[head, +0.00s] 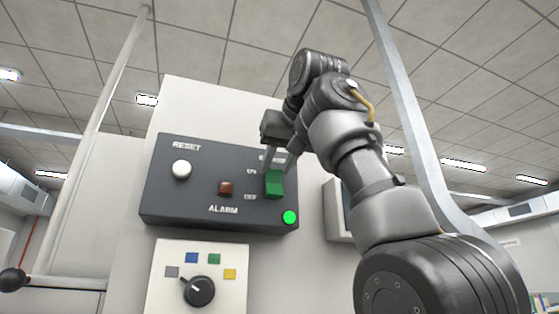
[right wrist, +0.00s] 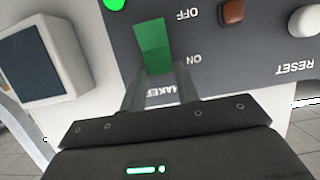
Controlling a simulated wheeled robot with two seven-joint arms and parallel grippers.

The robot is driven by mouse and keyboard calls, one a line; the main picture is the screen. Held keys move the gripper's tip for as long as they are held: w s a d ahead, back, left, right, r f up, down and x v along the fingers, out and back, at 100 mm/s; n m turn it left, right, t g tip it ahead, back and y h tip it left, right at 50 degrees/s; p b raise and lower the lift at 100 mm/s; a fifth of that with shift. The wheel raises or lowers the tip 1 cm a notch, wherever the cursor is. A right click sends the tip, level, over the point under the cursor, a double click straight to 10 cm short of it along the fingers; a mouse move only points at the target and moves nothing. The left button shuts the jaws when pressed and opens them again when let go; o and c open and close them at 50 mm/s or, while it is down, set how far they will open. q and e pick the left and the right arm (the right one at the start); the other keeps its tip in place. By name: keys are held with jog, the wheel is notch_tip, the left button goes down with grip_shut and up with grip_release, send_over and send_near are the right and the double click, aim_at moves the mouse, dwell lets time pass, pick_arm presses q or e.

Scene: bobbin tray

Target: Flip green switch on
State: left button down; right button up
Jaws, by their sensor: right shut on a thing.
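The green switch (head: 274,187) is on a dark panel (head: 215,209), between the ON and OFF labels, at the right side of the panel in the head view. In the right wrist view the green switch (right wrist: 152,42) shows upside down, with a lighter face towards OFF and a darker face towards ON. My right gripper (head: 275,168) reaches it from above. In the right wrist view my right gripper (right wrist: 158,75) has its fingers on either side of the switch's ON end and is shut on it. The fingers hide part of the label there. My left gripper is not in view.
The panel also carries a white RESET button (head: 181,170), a red-brown ALARM button (head: 226,188) and a bright green lamp (head: 289,217). Below is a white plate (head: 220,300) with a black rotary knob (head: 199,291) and coloured squares. A grey-framed screen (right wrist: 45,60) stands beside the panel.

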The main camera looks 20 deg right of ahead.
jog(key=shift+w+f, duration=0.15)
jog(key=shift+f, duration=0.05)
jog(key=o, duration=1)
jog(key=shift+w, duration=0.25)
jog(key=b+v, duration=0.1)
jog(key=v, duration=0.9)
jog(key=shift+s+r, duration=0.15)
jog(key=shift+s, duration=0.2)
